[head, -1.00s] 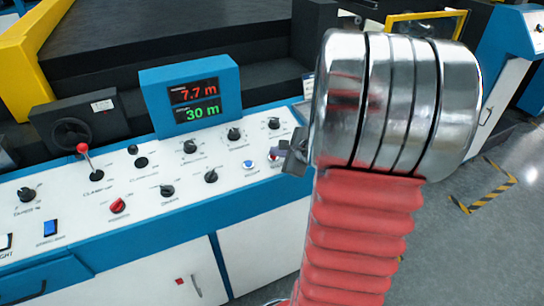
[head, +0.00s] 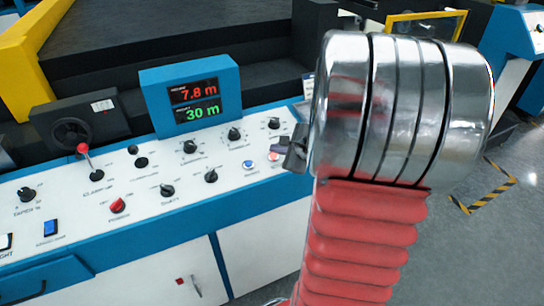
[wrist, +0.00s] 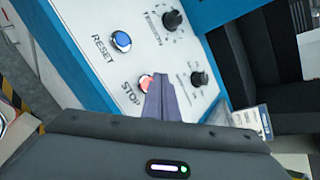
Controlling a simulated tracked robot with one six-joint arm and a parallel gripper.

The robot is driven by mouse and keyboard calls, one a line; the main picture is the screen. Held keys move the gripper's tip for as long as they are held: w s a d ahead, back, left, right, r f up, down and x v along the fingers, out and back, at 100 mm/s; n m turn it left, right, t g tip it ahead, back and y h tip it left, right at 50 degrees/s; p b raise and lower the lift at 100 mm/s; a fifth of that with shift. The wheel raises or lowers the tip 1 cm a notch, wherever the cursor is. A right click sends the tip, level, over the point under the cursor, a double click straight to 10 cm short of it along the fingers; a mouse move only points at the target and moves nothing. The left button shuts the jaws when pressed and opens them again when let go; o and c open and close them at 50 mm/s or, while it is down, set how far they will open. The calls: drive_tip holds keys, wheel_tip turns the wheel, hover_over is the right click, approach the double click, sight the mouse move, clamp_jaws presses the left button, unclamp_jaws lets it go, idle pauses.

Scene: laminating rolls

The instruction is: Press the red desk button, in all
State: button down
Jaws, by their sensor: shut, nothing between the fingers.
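The red desk button (wrist: 146,83), marked STOP, is round and sits on the white sloping desk panel (wrist: 205,98). In the head view the red button (head: 273,156) shows just left of my gripper (head: 289,152). In the wrist view my gripper (wrist: 164,84) is shut and empty, its fingertips beside the button and covering part of its right side. I cannot tell whether the fingertips touch it or the panel. A blue button (wrist: 121,41), marked RESET, sits close by.
Black knobs (wrist: 172,19) stand near the red button. A red-topped lever (head: 83,148) and a red knob (head: 117,206) are further left on the panel. A blue display box (head: 190,93) rises behind, reading 7.8 m and 30 m.

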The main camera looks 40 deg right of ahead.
drive_tip(key=shift+r, duration=0.1)
drive_tip(key=r, duration=0.4)
drive_tip(key=shift+s+a+r, duration=0.1)
drive_tip(key=shift+s+r, duration=0.3)
idle(0.4)
idle(0.7)
